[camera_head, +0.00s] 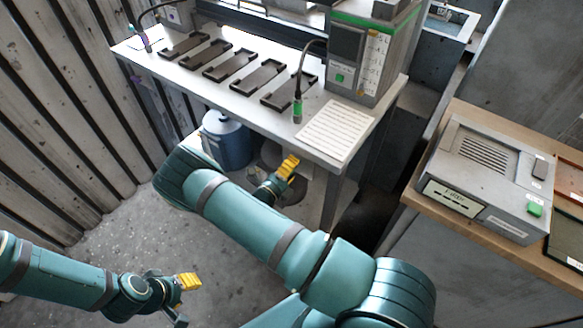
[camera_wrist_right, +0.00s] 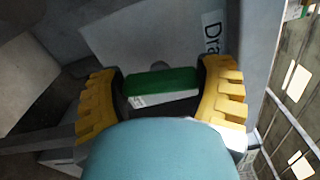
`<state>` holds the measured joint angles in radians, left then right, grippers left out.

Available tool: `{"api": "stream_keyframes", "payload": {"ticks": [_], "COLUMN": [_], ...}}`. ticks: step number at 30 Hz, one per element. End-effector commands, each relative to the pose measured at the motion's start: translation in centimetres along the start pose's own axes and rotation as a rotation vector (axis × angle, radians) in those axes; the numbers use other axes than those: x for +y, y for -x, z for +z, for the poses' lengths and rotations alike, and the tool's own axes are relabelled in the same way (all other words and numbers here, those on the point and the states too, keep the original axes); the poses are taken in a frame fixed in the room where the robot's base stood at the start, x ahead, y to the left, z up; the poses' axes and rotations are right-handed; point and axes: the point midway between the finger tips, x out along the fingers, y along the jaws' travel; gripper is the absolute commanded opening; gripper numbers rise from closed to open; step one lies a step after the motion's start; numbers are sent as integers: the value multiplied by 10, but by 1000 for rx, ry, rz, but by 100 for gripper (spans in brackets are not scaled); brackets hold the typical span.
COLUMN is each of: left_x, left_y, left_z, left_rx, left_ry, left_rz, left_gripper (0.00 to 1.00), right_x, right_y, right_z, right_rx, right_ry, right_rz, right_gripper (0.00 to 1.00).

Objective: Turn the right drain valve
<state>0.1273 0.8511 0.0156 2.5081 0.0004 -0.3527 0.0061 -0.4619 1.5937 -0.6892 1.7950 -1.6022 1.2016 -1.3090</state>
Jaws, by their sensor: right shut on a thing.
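The drain valve's green handle (camera_wrist_right: 160,82) with a pale lower face shows in the right wrist view, between the yellow fingers of my right gripper (camera_wrist_right: 160,98). The gripper is shut on this handle. A label (camera_wrist_right: 212,35) reading "Dra" is partly visible beside it on a grey surface; the rest is cut off. In the head view my right gripper (camera_head: 288,168) reaches below the white bench's front edge, and the valve is hidden there. My left gripper (camera_head: 184,298) is at the lower left over the floor, fingers apart, empty.
The white bench (camera_head: 232,88) carries dark trays (camera_head: 230,65), a paper sheet (camera_head: 335,130) and a grey machine (camera_head: 360,55). A blue container (camera_head: 228,140) stands under it, near my right arm. A grey device (camera_head: 485,175) sits on the right-hand table. Floor at lower left is clear.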

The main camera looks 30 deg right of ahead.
Motion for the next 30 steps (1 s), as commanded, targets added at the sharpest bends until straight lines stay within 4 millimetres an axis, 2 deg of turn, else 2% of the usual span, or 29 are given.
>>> {"api": "stream_keyframes", "payload": {"ticks": [5, 6, 7, 8, 16, 20, 23, 30], "left_x": [0, 0, 0, 0, 0, 0, 0, 0], "left_y": [0, 0, 0, 0, 0, 0, 0, 0], "left_z": [0, 0, 0, 0, 0, 0, 0, 0], "left_rx": [0, 0, 0, 0, 0, 0, 0, 0], "left_ry": [0, 0, 0, 0, 0, 0, 0, 0], "left_rz": [0, 0, 0, 0, 0, 0, 0, 0], "left_gripper": [43, 43, 43, 43, 43, 43, 43, 43], "right_x": [2, 2, 2, 2, 1, 0, 1, 0], "right_y": [2, 2, 2, 2, 1, 10, 25, 74], "right_z": [0, 0, 0, 0, 0, 0, 0, 1], "right_rx": [-1, -1, -1, -1, 0, -1, -3, -4], "right_ry": [0, 0, 0, 0, -1, -1, 0, 0], "right_rz": [5, 5, 5, 4, 2, 2, 4, 3], "right_gripper": [34, 83, 94, 100, 100, 100, 100, 100]}}
